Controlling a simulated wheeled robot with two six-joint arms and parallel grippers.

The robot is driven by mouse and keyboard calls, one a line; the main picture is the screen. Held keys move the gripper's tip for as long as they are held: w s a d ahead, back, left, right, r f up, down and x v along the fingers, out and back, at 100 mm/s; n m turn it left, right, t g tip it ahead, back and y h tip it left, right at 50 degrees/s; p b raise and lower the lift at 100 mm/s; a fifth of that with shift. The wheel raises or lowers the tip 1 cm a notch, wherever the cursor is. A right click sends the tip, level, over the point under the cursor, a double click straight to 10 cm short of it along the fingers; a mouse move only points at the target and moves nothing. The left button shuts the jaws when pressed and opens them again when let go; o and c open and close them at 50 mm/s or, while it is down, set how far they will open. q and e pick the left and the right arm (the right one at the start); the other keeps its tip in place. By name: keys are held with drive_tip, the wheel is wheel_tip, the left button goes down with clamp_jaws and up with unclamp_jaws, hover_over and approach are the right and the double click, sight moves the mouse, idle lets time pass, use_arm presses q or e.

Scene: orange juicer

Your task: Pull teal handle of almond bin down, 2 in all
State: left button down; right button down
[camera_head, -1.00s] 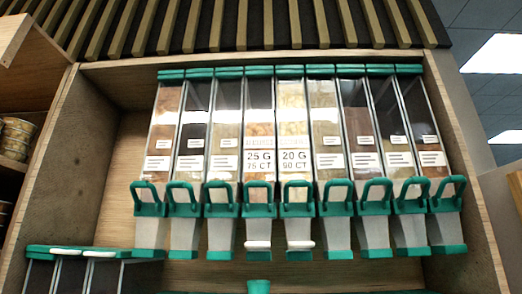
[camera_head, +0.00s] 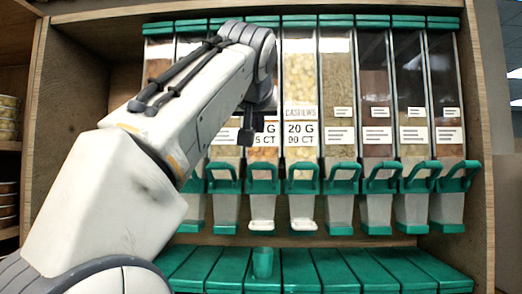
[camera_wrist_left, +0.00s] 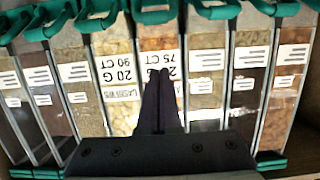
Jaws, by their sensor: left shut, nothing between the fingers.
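The bin marked 75 CT, with brown nuts (camera_head: 263,154), stands in the middle of the row. Its name label is hidden behind my arm. Its teal handle (camera_head: 263,180) is a raised loop on the front; it also shows at the top of the left wrist view (camera_wrist_left: 153,13). My left gripper (camera_head: 246,136) is in front of this bin, above the handle and apart from it. In the left wrist view, its dark fingers (camera_wrist_left: 163,76) are together and empty, over the 75 CT label. My right gripper is out of view.
The CASHEWS bin (camera_head: 300,85) stands just right, with its own teal handle (camera_head: 301,178). Several similar bins flank them. A small teal cup (camera_head: 262,262) stands below the spouts on teal bin lids (camera_head: 326,268). Wooden shelf walls (camera_head: 80,110) enclose the row.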

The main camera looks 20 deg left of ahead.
use_arm(q)
drive_tip(key=p+x, duration=0.3)
drive_tip(key=x, duration=0.6)
drive_tip(key=shift+w+a+r+p, duration=0.1)
drive_tip(key=shift+w+p, duration=0.2)
drive_tip(key=shift+s+f+b, duration=0.3)
drive_tip(key=shift+f+b, duration=0.3)
drive_tip(key=shift+f, duration=0.45)
drive_tip(key=shift+s+d+f, duration=0.2)
drive_tip(key=shift+s+f, duration=0.05)
drive_tip(key=shift+s, duration=0.05)
drive_tip(key=shift+s+d+f, duration=0.1)
drive_tip(key=shift+s+f, duration=0.2)
drive_tip(key=shift+f, duration=0.25)
